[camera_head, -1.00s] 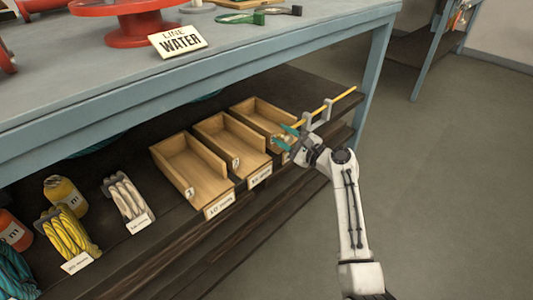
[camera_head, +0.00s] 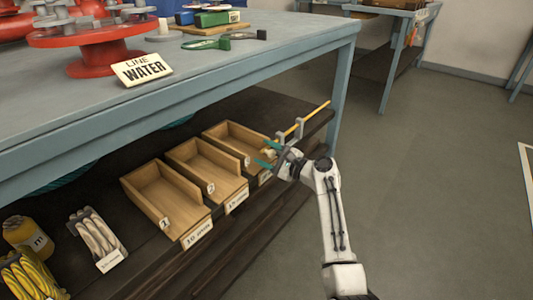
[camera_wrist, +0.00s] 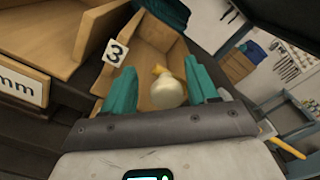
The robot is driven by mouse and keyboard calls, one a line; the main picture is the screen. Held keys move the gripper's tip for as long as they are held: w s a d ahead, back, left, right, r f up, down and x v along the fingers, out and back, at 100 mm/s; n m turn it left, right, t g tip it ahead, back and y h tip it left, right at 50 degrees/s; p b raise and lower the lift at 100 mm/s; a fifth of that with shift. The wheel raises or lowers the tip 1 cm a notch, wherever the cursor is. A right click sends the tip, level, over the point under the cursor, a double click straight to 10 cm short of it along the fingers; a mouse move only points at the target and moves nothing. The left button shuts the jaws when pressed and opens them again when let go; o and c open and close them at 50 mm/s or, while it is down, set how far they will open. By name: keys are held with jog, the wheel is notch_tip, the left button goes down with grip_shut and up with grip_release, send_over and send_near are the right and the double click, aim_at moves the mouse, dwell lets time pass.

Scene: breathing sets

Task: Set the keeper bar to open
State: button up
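The keeper bar (camera_head: 302,120) is a thin yellow rod running through grey brackets beside the third wooden bin on the lower shelf. Its pale round knob (camera_head: 268,152) is at the near-left end, by the bin's front. In the wrist view the knob (camera_wrist: 168,93) shows between my gripper's teal fingers, with gaps on both sides; a piece of yellow rod (camera_wrist: 288,148) shows at lower right. My gripper (camera_head: 267,155) is open at the knob and not closed on it. The bar's stretch behind my gripper is partly hidden.
Wooden bins labelled 1 (camera_head: 165,200), 2 (camera_head: 208,168) and 3 (camera_wrist: 140,45) stand in a row on the dark shelf (camera_head: 262,105). A blue-grey bench top (camera_head: 200,75) overhangs them. Bundled cords (camera_head: 97,235) lie at left. Open floor (camera_head: 440,190) lies to the right.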

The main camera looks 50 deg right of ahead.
jog(key=shift+s, duration=0.15)
jog(key=shift+s, duration=0.35)
jog(key=s+p, duration=0.3)
jog(key=s, duration=0.7)
